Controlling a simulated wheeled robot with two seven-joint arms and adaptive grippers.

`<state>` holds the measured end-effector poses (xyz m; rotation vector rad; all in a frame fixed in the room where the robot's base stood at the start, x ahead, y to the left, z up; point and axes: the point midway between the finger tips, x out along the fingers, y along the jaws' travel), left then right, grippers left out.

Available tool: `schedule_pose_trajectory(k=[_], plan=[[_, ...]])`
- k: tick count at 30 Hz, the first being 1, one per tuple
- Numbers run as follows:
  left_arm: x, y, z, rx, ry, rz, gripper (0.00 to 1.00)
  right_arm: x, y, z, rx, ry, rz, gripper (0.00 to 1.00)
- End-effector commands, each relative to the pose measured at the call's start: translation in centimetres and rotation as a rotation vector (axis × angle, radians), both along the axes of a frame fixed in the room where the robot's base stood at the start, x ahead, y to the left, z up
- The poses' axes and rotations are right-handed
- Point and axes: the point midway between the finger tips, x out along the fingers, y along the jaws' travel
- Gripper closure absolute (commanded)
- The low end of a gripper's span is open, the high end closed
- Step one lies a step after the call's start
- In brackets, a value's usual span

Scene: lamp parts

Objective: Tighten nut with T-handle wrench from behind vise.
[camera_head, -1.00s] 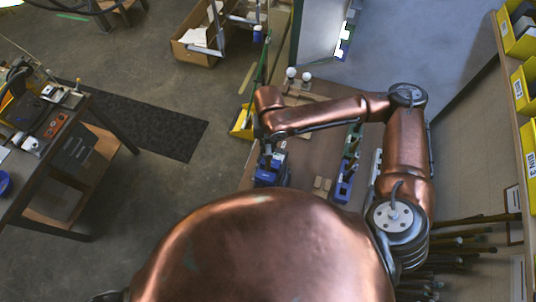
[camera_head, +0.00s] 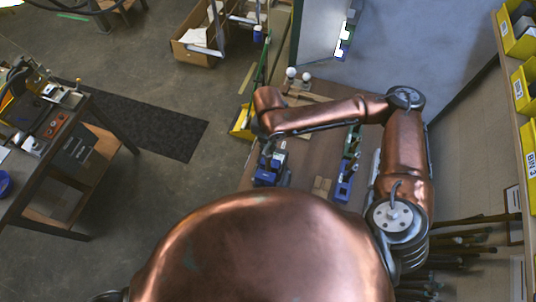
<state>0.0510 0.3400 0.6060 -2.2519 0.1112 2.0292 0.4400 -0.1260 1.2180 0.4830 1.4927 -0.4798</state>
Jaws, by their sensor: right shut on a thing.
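My right arm reaches over the brown workbench (camera_head: 310,180), and its forearm bends down at the left side of the bench. My right gripper (camera_head: 268,150) hangs below the wrist, right over a blue vise (camera_head: 268,178) at the bench's left edge. It is small and partly hidden by the wrist. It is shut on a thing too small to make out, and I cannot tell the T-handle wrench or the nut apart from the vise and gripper. My left gripper is not in view.
A second blue tool with a green part (camera_head: 345,180) stands on the bench to the right. Two white knobs (camera_head: 298,76) stand at the back. A yellow bin (camera_head: 243,122) is left of the bench. A shelf with yellow bins (camera_head: 523,85) is at right.

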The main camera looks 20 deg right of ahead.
Motion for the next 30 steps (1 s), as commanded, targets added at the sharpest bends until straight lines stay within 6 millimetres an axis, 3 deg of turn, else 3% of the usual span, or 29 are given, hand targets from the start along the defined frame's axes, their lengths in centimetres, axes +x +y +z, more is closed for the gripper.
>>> schedule_pose_trajectory(k=[5,15,24,30], plan=[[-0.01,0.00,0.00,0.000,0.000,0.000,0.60,0.03,0.00,-0.01,0.000,-0.001,-0.159,1.00],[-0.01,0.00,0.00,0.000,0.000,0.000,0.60,0.05,0.02,0.00,0.000,-0.002,-0.190,1.00],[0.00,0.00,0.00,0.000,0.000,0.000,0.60,0.02,0.02,-0.08,-0.001,-0.002,-0.458,1.00],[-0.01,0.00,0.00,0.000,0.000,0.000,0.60,0.02,0.01,-0.07,-0.001,-0.002,-0.479,1.00]])
